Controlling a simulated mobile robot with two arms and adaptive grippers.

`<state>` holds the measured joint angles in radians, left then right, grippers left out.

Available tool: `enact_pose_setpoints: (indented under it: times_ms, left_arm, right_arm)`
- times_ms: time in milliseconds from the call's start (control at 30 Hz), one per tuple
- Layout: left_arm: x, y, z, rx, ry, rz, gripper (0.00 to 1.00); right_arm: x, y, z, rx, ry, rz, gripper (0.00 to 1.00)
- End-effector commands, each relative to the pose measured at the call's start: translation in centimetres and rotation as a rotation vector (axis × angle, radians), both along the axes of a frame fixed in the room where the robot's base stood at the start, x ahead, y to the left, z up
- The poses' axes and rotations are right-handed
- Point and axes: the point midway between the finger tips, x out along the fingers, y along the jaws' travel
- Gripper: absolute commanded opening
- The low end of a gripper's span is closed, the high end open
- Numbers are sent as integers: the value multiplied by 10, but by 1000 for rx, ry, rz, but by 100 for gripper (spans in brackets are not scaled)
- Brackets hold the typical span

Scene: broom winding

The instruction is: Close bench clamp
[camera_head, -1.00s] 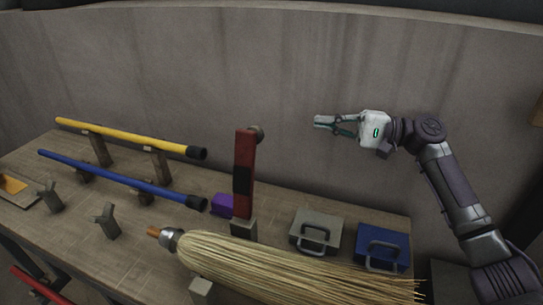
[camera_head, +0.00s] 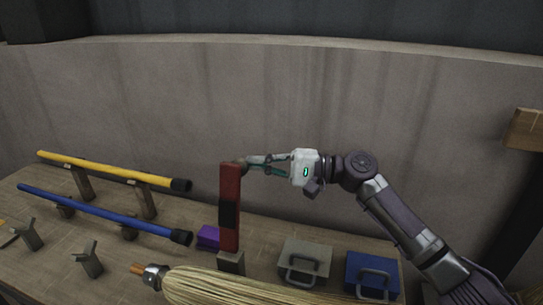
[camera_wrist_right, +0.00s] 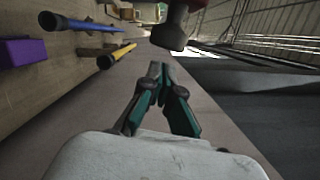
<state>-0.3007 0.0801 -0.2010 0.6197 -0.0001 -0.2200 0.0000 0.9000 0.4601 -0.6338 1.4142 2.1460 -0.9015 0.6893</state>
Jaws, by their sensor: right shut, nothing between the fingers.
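The bench clamp is a red upright bar (camera_head: 230,205) with a dark band, standing on a small wooden block (camera_head: 231,262) on the bench. A round dark knob (camera_head: 241,165) sits near its top. My right gripper (camera_head: 250,162) is shut and empty, its tips level with the clamp's top and close to the knob. Whether they touch cannot be told in the head view. In the right wrist view, the closed fingertips (camera_wrist_right: 160,68) point toward a dark knob-like part (camera_wrist_right: 172,25), with a small gap between. My left gripper is not in view.
A broom head (camera_head: 235,288) lies at the bench front. Yellow (camera_head: 110,170) and blue (camera_head: 105,213) poles rest on wooden holders at left. A purple block (camera_head: 208,237), grey case (camera_head: 305,262) and blue case (camera_head: 372,275) flank the clamp. A wall stands behind.

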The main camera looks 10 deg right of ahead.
Motion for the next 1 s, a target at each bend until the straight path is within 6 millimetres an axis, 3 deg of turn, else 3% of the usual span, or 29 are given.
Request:
enact_pose_setpoints:
  times_ms: [200, 733, 1000]
  left_arm:
    - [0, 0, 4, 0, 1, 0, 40]
    - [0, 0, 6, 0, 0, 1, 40]
    - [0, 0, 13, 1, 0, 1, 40]
  right_arm:
    - [-10, 5, 3, 0, 1, 0, 0]
    - [-15, 6, 7, -12, -29, 0, 0]
    - [-37, 15, 22, -70, -173, 2, 0]
